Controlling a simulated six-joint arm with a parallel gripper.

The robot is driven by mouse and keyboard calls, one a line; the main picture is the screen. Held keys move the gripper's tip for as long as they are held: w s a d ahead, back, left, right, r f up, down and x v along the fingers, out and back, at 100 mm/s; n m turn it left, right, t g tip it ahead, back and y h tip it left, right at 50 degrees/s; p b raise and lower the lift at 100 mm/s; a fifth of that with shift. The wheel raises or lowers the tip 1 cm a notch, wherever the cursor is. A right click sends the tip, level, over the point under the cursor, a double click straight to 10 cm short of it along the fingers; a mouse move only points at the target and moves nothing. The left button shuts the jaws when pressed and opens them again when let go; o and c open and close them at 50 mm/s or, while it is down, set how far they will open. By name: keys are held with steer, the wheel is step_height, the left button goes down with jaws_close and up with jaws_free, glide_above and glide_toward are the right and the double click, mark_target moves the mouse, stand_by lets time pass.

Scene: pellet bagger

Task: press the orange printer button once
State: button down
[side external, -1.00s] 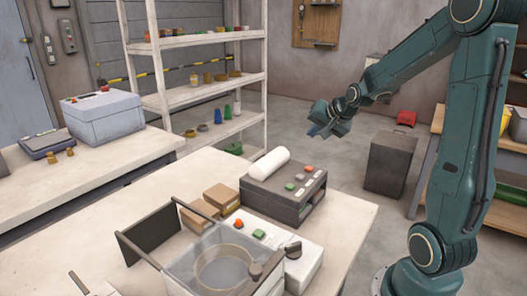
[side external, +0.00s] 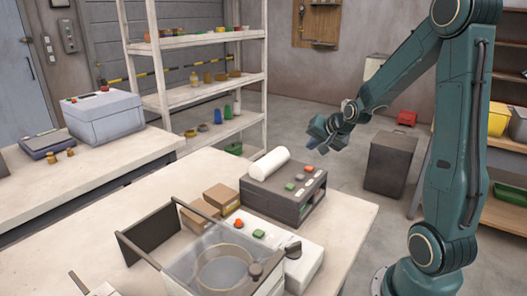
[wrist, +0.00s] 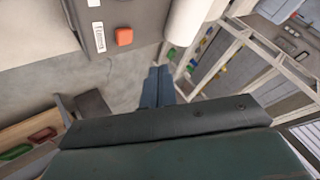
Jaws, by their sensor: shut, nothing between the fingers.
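The printer (side external: 268,206) is a dark grey box with a white roll (side external: 268,163) on its back left. Its orange button (side external: 309,168) is on the top, at the far right of a row with grey and green buttons. The orange button also shows in the wrist view (wrist: 124,36), next to a small white label. My gripper (side external: 312,143) is shut and empty, apart from the printer and near its back right end. In the wrist view, the blue-grey fingers (wrist: 158,74) lie together over the floor, off the printer's edge, below and right of the button.
A bagger unit (side external: 300,268) with a clear hopper, orange-red and green buttons and a dark knob stands in front of the printer. Two brown boxes (side external: 220,196) stand left of it. A white shelf (side external: 215,87) and dark bin (side external: 390,163) stand behind. The table's right corner (side external: 352,210) is clear.

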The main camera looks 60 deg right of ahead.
mark_target(311, 169)
steer(key=shift+f, duration=2.3)
steer(key=shift+f, duration=0.95)
stand_by(1.3)
steer(key=shift+r, duration=0.1)
stand_by(0.4)
steer(key=shift+r, duration=3.35)
steer(key=shift+a, duration=0.1)
